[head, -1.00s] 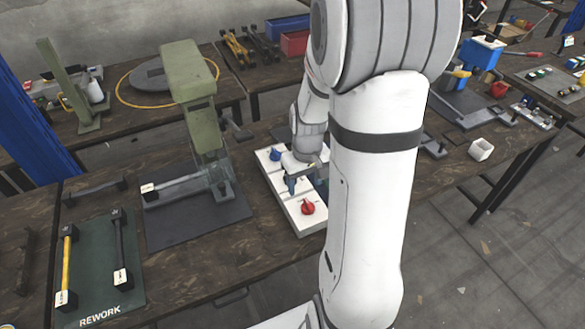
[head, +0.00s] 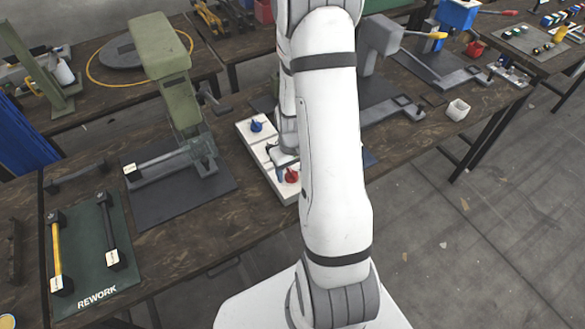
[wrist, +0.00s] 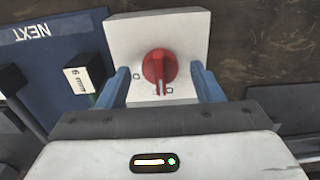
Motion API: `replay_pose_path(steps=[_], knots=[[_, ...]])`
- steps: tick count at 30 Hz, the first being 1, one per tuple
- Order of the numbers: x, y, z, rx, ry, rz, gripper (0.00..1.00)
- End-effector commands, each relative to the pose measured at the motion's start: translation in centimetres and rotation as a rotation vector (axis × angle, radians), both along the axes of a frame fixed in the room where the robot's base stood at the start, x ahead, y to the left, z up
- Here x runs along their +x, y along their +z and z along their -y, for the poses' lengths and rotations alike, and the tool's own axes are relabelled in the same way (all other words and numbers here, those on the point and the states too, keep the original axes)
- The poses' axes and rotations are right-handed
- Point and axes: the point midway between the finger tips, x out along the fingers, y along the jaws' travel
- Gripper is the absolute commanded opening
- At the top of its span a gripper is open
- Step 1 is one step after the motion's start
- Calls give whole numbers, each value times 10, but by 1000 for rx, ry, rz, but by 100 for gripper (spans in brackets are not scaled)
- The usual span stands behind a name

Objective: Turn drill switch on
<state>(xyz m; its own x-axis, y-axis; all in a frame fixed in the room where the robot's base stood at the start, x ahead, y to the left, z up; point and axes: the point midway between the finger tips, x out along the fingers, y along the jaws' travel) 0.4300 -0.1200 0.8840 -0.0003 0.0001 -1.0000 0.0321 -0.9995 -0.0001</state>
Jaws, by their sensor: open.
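A red rotary switch knob (wrist: 159,66) sits on a white plate (wrist: 196,22) in the wrist view. Its pale line points down toward the gripper side, near small "0" marks that I cannot fully read. My gripper (wrist: 159,74) is open, with one blue finger on each side of the knob; contact is not clear. My arm hides part of the panel. No drill label is readable.
A green press (head: 165,75) stands left of the panel. A green REWORK mat (head: 85,280) lies further left. A blue mat marked NEXT (wrist: 40,60) and a part tagged "6 mm" (wrist: 82,88) are beside the switch. A grey press (head: 380,36) stands beyond my arm.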

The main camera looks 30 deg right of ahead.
Motion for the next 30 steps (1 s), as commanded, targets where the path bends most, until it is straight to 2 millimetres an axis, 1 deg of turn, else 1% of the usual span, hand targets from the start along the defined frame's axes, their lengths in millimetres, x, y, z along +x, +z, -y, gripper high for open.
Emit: replay_pose_path(steps=[6,7,23,24,25,30], knots=[[0,0,0,0,1,0,60],[0,0,0,0,1,0,58],[0,0,-1,0,2,0,15],[0,0,3,0,1,0,17],[0,0,2,0,1,0,15],[1,-1,0,-1,-19,2,15]])
